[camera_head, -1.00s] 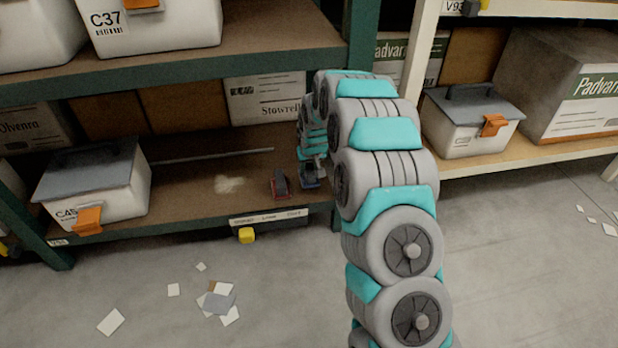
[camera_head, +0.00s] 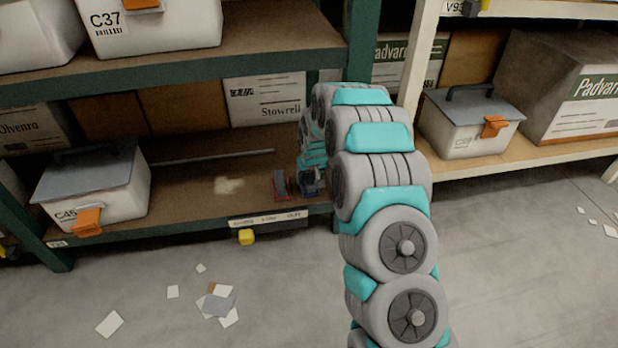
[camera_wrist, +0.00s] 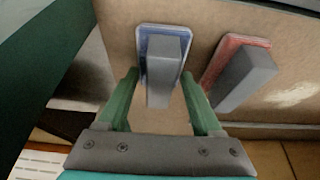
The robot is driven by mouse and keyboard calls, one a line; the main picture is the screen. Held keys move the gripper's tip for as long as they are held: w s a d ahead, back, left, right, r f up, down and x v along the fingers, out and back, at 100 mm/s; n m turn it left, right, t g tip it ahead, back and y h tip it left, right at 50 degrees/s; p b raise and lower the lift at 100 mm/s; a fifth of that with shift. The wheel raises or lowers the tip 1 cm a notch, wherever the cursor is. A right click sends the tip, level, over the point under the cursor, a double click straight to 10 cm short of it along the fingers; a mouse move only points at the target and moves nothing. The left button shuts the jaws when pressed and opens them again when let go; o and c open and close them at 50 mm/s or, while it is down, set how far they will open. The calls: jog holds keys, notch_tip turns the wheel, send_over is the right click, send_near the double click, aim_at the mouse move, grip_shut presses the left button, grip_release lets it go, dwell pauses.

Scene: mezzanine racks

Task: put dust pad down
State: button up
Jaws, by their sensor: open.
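A pad with a blue base and a grey block handle (camera_wrist: 168,72) lies on the lower shelf; it also shows in the head view (camera_head: 311,184). My gripper (camera_wrist: 160,77) is open, with its green fingers on either side of the handle and a gap at each side. A similar pad with a red base (camera_wrist: 241,74) lies beside it, and in the head view (camera_head: 281,186) it is just left of the blue one. Both rest on the brown shelf board. I cannot tell from any marking which is the dust pad. My gripper is mostly hidden in the head view.
A pale dusty patch (camera_head: 229,185) lies on the shelf board (camera_head: 190,196) left of the pads. A lidded bin (camera_head: 95,188) stands further left, cartons (camera_head: 265,99) behind. A green upright (camera_head: 358,50) is close on the right. Paper scraps (camera_head: 218,303) litter the floor.

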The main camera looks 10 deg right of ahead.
jog(key=shift+r, duration=0.15)
jog(key=p+v, duration=0.1)
jog(key=v, duration=1.1)
jog(key=s+r+g, duration=0.2)
jog(key=s+r, duration=0.3)
jog(key=s, duration=0.7)
jog(key=s+r+g, duration=0.1)
jog(key=s+r, duration=0.5)
jog(key=s, duration=0.5)
jog(key=s+r+g, duration=0.2)
jog(key=s+g, duration=0.1)
jog(key=s, duration=2.4)
jog(key=shift+w+r, duration=0.1)
jog(key=shift+r, duration=0.1)
notch_tip(320, 180, up, 11)
jog(key=p, duration=1.1)
jog(key=shift+p, duration=0.35)
jog(key=shift+r, duration=0.1)
